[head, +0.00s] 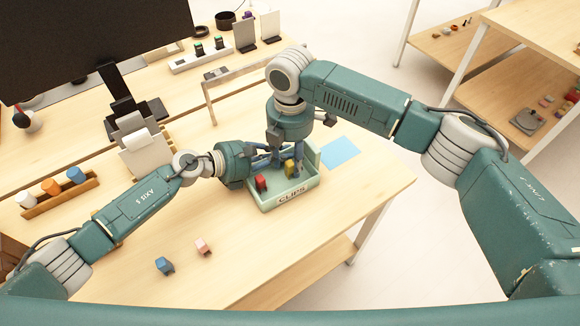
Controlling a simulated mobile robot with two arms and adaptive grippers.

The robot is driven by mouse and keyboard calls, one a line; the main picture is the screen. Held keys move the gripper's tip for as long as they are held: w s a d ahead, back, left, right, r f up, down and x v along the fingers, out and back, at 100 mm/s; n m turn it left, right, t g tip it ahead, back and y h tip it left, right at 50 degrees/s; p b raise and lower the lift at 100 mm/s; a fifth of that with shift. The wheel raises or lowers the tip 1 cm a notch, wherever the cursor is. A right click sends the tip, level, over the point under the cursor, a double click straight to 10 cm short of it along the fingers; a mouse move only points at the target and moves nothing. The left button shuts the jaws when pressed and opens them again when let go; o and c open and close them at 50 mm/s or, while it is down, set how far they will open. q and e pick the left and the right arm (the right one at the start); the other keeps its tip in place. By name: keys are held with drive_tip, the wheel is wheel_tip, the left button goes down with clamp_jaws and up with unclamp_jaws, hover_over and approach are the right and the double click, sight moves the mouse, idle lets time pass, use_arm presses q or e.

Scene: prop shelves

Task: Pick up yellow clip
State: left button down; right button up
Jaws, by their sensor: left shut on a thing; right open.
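The yellow clip (289,168) stands inside a pale green tray labelled CLIPS (291,196). A red clip (261,183) is in the same tray, to the left of the yellow one. My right gripper (287,170) points down into the tray, open, with its fingers around or just beside the yellow clip; contact cannot be told. My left gripper (271,157) comes in from the left at the tray's back left side. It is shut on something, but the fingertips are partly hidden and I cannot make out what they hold.
A blue-grey clip (164,266) and a pink clip (203,247) lie on the table in front. A light blue sheet (340,153) lies right of the tray. A monitor (90,45) and a wooden rack with cups (60,198) stand at left. The front table area is mostly free.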

sight(290, 163)
drive_tip(key=shift+f, duration=0.95)
drive_tip(key=shift+c, duration=0.2)
drive_tip(key=c, duration=0.9)
drive_tip(key=shift+c, duration=0.2)
wheel_tip(290, 163, up, 10)
drive_tip(key=shift+r, duration=0.1)
